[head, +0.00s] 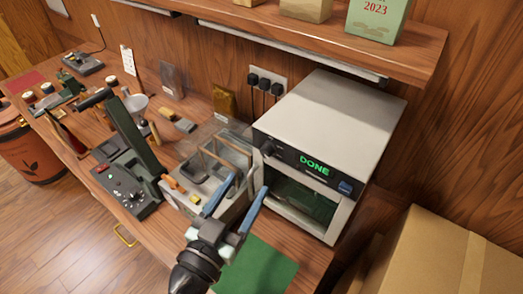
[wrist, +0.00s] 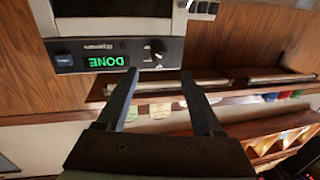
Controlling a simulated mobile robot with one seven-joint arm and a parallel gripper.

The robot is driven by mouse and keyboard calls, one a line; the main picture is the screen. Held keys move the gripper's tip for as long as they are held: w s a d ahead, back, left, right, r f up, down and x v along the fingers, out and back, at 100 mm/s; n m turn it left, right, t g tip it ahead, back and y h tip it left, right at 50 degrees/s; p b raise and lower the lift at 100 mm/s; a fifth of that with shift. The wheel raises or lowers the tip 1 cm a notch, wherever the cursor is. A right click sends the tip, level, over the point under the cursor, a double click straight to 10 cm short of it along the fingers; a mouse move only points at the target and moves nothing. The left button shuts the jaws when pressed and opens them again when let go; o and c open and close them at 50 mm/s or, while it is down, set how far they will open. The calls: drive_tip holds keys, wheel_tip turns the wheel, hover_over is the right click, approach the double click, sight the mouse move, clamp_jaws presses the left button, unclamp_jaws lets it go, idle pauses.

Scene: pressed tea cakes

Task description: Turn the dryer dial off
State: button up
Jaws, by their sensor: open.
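The dryer (head: 335,112) is a white box with a dark front panel, standing on the workbench under the shelf. Its display (head: 314,165) glows green with "DONE". The dark dial (head: 268,149) is at the left end of that panel. In the wrist view the panel appears upside down, with the dial (wrist: 157,47) just beyond and roughly between my fingertips. My gripper (head: 250,183) is open and empty, in front of and below the dial in the head view. Its two fingers also show in the wrist view (wrist: 159,72), apart from the dial. The dial's exact setting is too small to read.
A clear-walled bin (head: 225,165) with tools stands left of the dryer. A green mat (head: 258,268) lies in front. The shelf (head: 400,45) overhangs behind, and a cardboard box (head: 440,255) stands at right. A dark press (head: 130,165) is further left.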

sight(265, 155)
drive_tip(key=p+x, duration=0.2)
drive_tip(key=x, duration=0.6)
drive_tip(key=shift+w+p, duration=0.2)
drive_tip(key=shift+p, duration=0.2)
clamp_jaws()
